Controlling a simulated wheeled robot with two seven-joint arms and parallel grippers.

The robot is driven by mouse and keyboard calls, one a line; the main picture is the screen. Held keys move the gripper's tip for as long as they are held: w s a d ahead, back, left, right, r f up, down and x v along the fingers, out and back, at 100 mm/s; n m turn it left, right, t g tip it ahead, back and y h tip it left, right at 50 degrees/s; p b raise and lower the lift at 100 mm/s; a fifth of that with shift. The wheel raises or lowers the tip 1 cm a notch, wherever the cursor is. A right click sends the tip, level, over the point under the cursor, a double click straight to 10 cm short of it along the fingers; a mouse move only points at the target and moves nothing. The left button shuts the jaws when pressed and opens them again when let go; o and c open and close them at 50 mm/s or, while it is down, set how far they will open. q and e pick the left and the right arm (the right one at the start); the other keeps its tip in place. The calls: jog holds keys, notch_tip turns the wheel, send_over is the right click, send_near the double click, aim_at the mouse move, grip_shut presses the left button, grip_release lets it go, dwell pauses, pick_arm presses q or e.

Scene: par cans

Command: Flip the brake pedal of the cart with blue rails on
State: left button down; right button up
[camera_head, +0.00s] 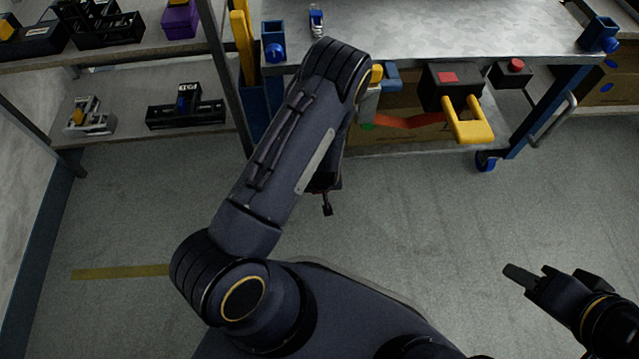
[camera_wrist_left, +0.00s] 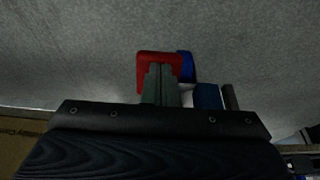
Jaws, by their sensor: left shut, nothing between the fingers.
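The cart with blue rails (camera_head: 541,110) stands at the back right, with a metal top and blue legs. Its right caster (camera_head: 485,162) is blue and stands on the floor. In the left wrist view, a red pedal (camera_wrist_left: 146,58) sits beside a blue caster part (camera_wrist_left: 186,66). My left gripper (camera_wrist_left: 159,70) is shut and empty, its fingertips in front of the pedal; I cannot tell whether they touch. In the head view my left arm hides its fingertips and that pedal. My right gripper (camera_head: 518,275) is over the floor at lower right, away from the cart; its finger gap is unclear.
A yellow fork-shaped handle (camera_head: 467,124) and a black box with a red button (camera_head: 514,68) hang at the cart's front. Cardboard boxes (camera_head: 400,134) stand below. A shelf (camera_head: 125,110) with parts is at the left. The floor between is clear.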

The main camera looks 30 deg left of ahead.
pick_arm(q)
jog(key=shift+f, duration=0.2)
dwell(0.5)
jog(key=p+v, duration=0.3)
jog(key=v, duration=0.4)
jog(key=shift+s+r+p, duration=0.2)
jog(key=shift+r+p, duration=0.1)
jog(key=shift+r, duration=0.05)
jog(key=shift+d, duration=0.1)
